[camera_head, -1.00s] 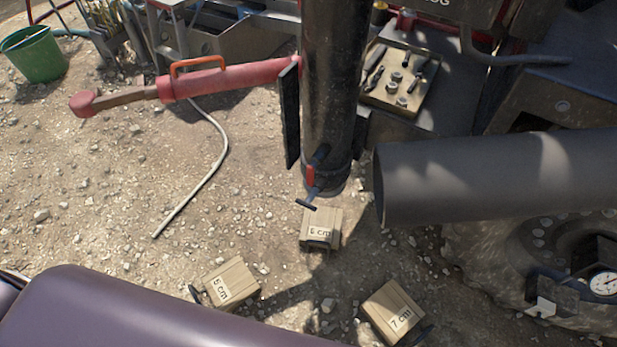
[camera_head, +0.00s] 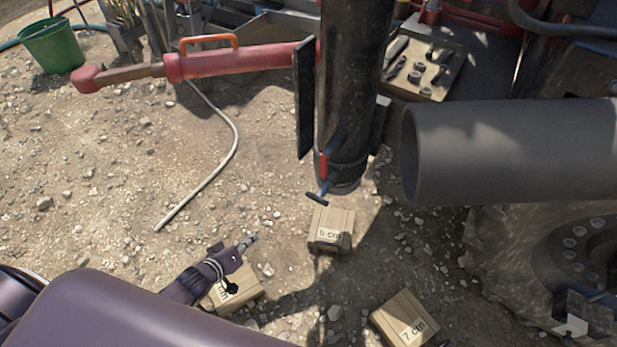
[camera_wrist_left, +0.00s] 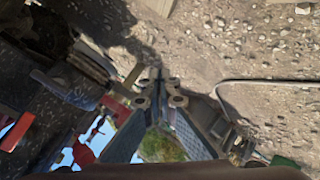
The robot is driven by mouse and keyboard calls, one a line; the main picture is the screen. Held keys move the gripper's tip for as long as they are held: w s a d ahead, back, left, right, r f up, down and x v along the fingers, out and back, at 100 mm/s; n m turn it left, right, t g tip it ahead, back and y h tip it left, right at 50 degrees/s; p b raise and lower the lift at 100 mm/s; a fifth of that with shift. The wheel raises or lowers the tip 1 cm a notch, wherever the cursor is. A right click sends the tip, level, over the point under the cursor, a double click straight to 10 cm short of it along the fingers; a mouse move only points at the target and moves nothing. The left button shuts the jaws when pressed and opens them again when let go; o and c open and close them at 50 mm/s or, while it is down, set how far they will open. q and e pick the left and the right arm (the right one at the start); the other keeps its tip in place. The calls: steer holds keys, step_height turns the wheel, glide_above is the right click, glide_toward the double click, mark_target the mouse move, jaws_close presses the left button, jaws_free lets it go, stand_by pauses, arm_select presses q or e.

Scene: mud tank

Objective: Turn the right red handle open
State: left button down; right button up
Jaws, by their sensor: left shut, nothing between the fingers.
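A small red handle (camera_head: 323,166) is on the lower end of the dark vertical pipe (camera_head: 350,80), with a dark T-shaped bar just below it. I cannot tell whether this is the right red handle of the task. My left gripper (camera_head: 250,240) is shut and empty. It is over the ground at lower left, apart from the pipe, partly covering a wooden block. In the left wrist view its fingers (camera_wrist_left: 155,78) meet at the tips. Red parts (camera_wrist_left: 17,131) show at that view's left, too unclear to identify. My right gripper is not in view.
A long red tool (camera_head: 240,62) with an orange grip reaches the pipe from the left. A large grey pipe (camera_head: 510,150) lies at right. Wooden blocks (camera_head: 330,222) sit on gravel below. A green bucket (camera_head: 52,46) stands at far left. Open gravel lies at left.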

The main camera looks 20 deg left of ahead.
mark_target(326, 163)
arm_select(q)
steer(key=w+d+r+n+t+h+b, duration=0.2)
steer(key=w+r+h, duration=0.1)
steer(key=r, duration=0.7)
steer(key=w+d+r+n+t+h+b, duration=0.2)
steer(key=w+d+r+n+h+b, duration=0.1)
steer(key=r, duration=0.7)
steer(key=shift+w+r+t+h, duration=0.25)
steer(key=shift+w+h, duration=0.35)
steer(key=shift+w, duration=0.3)
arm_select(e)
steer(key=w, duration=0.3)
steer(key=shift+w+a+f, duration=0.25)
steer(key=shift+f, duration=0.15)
arm_select(q)
steer(key=shift+w+f, duration=0.1)
steer(key=w+d+b, duration=0.1)
steer(key=w+d, duration=0.6)
steer(key=d, duration=0.1)
steer(key=shift+w+d, duration=0.2)
steer(key=shift+d, duration=0.15)
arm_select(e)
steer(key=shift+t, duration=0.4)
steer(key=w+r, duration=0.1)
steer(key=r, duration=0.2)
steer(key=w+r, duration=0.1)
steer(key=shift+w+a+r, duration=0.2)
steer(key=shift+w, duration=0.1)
